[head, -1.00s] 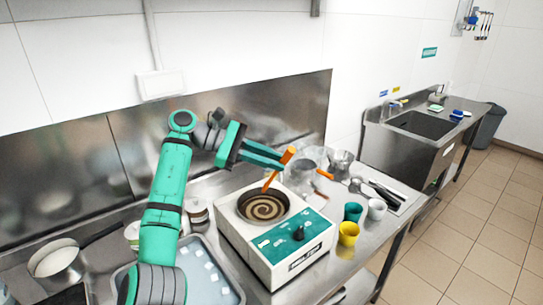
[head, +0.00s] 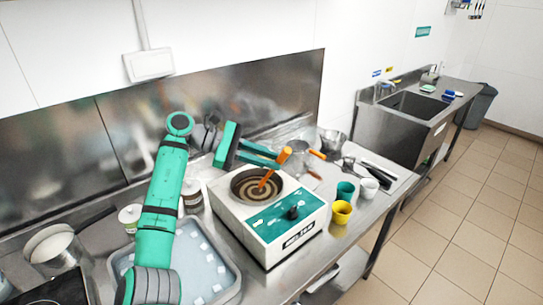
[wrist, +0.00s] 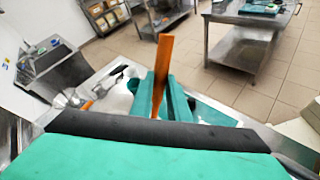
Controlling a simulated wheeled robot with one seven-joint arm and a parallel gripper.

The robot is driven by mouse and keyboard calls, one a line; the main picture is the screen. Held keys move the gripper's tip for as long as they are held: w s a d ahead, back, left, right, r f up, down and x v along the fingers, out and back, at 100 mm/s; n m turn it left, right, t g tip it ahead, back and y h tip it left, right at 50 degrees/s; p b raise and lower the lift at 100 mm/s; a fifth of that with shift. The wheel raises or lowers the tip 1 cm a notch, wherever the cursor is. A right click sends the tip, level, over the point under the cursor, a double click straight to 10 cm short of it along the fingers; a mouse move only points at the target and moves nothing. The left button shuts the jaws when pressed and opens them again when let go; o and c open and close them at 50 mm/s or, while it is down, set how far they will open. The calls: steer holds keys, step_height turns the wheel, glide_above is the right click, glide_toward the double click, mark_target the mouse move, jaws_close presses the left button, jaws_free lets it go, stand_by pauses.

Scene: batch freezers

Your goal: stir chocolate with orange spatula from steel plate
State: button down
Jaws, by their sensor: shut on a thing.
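The orange spatula (head: 272,171) stands tilted, its lower end in the round pan of brown and cream swirled chocolate (head: 246,194) on top of the white machine (head: 273,242). My gripper (head: 281,161) is shut on the spatula's upper part, above the pan's right side. In the wrist view the orange spatula (wrist: 162,62) rises between the green fingers of my gripper (wrist: 158,98); its lower end and the chocolate are hidden there. A steel plate (head: 402,179) with dark-handled tools lies to the right on the counter.
A teal cup (head: 345,190), a yellow cup (head: 341,211) and a white cup (head: 369,188) stand right of the machine. A clear jug (head: 299,160) stands close behind my gripper. A pale tray (head: 228,279) and a pot (head: 55,247) are at left.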

steer(key=shift+w+a+f, duration=0.25)
steer(key=shift+w+f, duration=0.15)
steer(key=shift+f, duration=0.35)
steer(key=shift+w+a+f, duration=0.3)
steer(key=shift+w+f, duration=0.05)
steer(key=shift+f, duration=0.45)
steer(key=shift+w+a+f, duration=0.25)
steer(key=shift+w+f, duration=0.15)
steer(key=shift+f, duration=0.35)
steer(key=shift+s, duration=0.1)
